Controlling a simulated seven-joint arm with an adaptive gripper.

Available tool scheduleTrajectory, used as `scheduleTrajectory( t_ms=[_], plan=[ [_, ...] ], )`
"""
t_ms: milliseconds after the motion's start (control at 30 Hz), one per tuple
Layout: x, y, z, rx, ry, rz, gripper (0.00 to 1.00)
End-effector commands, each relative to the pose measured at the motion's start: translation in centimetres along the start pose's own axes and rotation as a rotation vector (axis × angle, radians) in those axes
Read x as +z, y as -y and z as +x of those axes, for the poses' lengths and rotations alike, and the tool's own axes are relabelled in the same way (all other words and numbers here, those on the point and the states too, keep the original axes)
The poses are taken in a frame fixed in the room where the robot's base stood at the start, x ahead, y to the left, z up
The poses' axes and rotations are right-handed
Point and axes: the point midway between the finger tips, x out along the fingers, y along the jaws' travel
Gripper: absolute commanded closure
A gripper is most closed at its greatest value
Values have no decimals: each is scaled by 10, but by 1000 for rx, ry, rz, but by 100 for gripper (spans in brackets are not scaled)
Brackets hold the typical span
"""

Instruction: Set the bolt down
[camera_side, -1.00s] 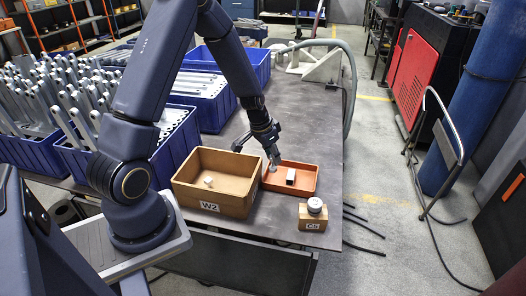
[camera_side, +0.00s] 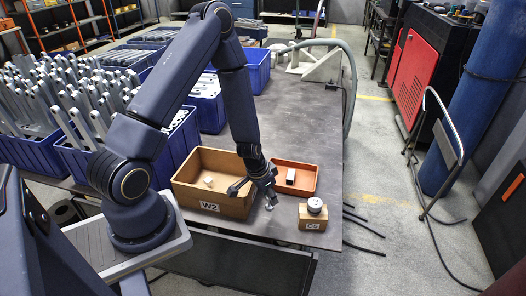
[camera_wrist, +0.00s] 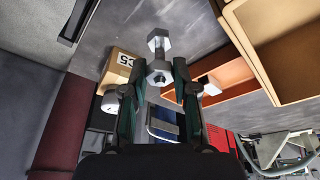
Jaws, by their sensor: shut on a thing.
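The bolt (camera_wrist: 159,56) is silver, with a wide hexagonal end near the fingertips and another wide end pointing away. My gripper (camera_wrist: 160,78) is shut on the bolt's near end in the wrist view. In the side view, my gripper (camera_side: 268,184) points down over the table near its front edge, between the W2 bin and the C5 block. The bolt (camera_side: 270,204) hangs below the fingers, close above or touching the tabletop; I cannot tell which.
The tan W2 bin (camera_side: 183,200) stands to the left with a small white piece inside. The C5 block (camera_side: 312,226) with a round white piece (camera_side: 315,205) is right. Bare table (camera_side: 320,130) lies behind.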

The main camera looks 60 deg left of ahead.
Motion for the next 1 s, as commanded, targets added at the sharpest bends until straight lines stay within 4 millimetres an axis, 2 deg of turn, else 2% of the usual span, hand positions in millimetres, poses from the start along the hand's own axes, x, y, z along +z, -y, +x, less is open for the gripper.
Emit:
scheduleTrajectory(
  t_ms=[400, 767, 800, 1000],
  plan=[
    [16, 0, 50, 1, 1, 0, 100],
    [16, 0, 54, 0, 0, 1, 100],
    [16, 0, 54, 0, 0, 1, 71],
    [16, 0, 54, 0, 0, 1, 50]
  ],
)
